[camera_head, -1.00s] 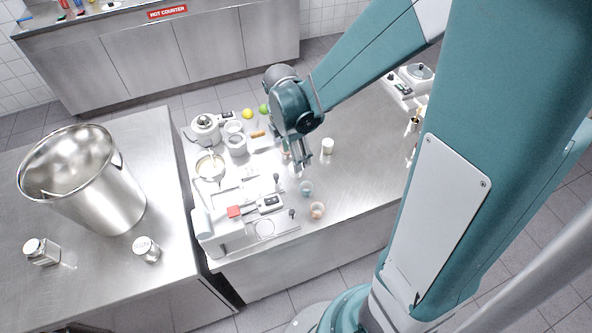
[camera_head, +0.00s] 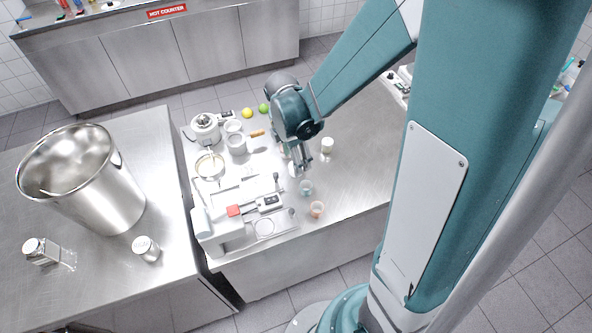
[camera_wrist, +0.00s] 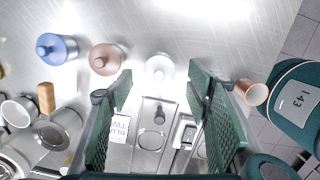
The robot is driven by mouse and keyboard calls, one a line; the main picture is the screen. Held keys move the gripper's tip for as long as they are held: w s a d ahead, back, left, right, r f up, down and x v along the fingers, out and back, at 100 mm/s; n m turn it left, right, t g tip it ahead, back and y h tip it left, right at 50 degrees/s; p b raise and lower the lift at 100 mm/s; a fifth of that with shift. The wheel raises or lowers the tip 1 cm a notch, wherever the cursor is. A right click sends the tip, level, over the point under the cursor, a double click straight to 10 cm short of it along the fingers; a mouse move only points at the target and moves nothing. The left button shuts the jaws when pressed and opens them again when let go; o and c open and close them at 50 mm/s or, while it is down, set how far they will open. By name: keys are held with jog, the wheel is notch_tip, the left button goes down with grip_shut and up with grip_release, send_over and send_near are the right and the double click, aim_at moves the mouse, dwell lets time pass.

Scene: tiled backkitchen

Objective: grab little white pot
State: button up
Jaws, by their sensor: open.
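The little white pot (camera_wrist: 158,68), with a small round knob on its lid, shows in the wrist view just ahead of the fingertips, roughly centred between them. My gripper (camera_wrist: 160,84) is open, with one finger on either side and nothing held. In the head view my gripper (camera_head: 299,169) points down over the right part of the cluttered counter and mostly hides the pot. To the pot's left in the wrist view are a similar copper-coloured pot (camera_wrist: 105,59) and a blue pot (camera_wrist: 58,48).
A copper-coloured cup (camera_wrist: 252,92) lies right of my right finger. A blue-tinted cup (camera_head: 306,188) and a white cup (camera_head: 327,146) stand near my gripper. A tray (camera_wrist: 140,160) lies below the pot in the wrist view. The counter's right part is fairly clear.

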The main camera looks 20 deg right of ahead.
jog(key=shift+f, duration=0.1)
jog(key=shift+w+d+f, duration=0.1)
jog(key=shift+d+f, duration=0.05)
jog(key=shift+f, duration=1.1)
jog(key=shift+d+f, duration=0.15)
jog(key=shift+f, duration=1.05)
jog(key=c, duration=1.1)
